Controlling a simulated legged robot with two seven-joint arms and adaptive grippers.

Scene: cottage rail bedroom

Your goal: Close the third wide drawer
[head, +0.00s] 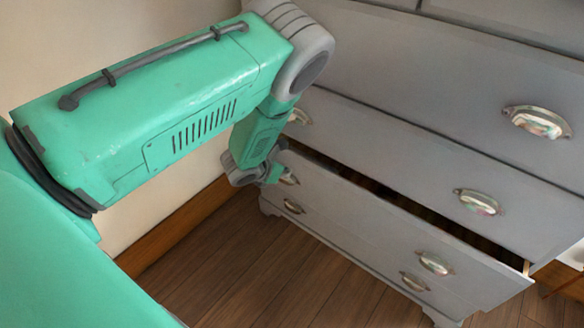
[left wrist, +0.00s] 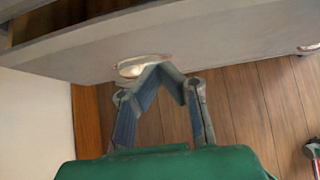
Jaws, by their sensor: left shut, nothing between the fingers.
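The grey dresser has a wide drawer (head: 370,217) standing partly open, with a dark gap along its top edge. Its front also shows in the left wrist view (left wrist: 230,45). It has a metal cup handle at right (head: 435,263) and one at left, which shows in the left wrist view (left wrist: 130,68). My left gripper (head: 278,173) is at the left end of this front, mostly hidden behind its own wrist in the head view. In the left wrist view its fingers (left wrist: 160,70) meet, empty, at the left handle; whether they touch is unclear.
Wide drawers above (head: 420,150) look shut. A lower drawer (head: 345,235) sits below the open one. The wall (head: 120,30) and wooden baseboard (head: 180,225) are close on the left. The plank floor (head: 250,270) in front is clear.

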